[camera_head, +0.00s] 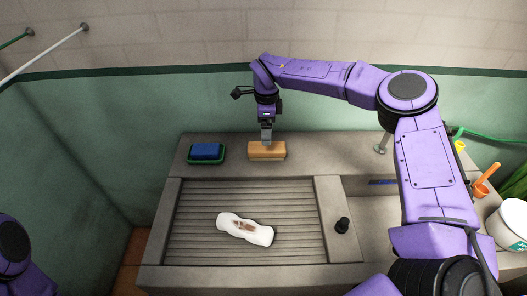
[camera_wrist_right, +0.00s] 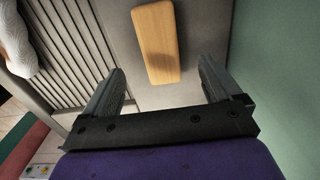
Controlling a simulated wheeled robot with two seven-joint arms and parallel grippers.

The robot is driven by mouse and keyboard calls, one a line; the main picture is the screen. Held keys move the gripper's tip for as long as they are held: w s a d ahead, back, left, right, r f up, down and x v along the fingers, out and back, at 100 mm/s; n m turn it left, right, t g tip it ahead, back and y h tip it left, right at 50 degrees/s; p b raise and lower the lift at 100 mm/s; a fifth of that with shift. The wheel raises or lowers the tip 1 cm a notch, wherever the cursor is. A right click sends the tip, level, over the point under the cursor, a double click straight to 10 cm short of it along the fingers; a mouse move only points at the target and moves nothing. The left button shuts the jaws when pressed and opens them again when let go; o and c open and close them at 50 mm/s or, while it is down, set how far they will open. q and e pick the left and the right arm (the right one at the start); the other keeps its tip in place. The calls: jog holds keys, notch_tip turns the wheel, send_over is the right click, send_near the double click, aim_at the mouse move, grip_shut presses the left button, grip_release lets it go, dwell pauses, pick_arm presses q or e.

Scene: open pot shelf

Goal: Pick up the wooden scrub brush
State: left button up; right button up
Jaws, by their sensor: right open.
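The wooden scrub brush (camera_head: 267,151) lies on the back ledge of the grey sink, its plain wooden back facing up. My right gripper (camera_head: 266,140) points down above it. In the right wrist view the brush (camera_wrist_right: 157,42) lies ahead of the open, empty jaws (camera_wrist_right: 162,82), and its near end is roughly in line with the gap between the fingers. The bristles are hidden. I cannot tell the exact height of the fingers over the brush. My left gripper is out of view.
A blue block in a green dish (camera_head: 206,161) sits left of the brush. A stained white cloth (camera_head: 244,229) lies on the ribbed washboard (camera_head: 290,200). A black stopper (camera_head: 342,225), a tap (camera_head: 383,143), an orange scoop (camera_head: 484,186) and a white bucket (camera_head: 511,226) are to the right. A wall stands behind the ledge.

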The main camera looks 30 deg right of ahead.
aim_at(267, 149)
notch_tip(267, 149, down, 9)
jog(key=p, duration=0.3)
jog(key=shift+s+d+f+p, duration=0.1)
jog(key=shift+d+p, duration=0.05)
jog(key=shift+p, duration=0.2)
jog(key=shift+f, duration=0.25)
jog(key=c, duration=1.1)
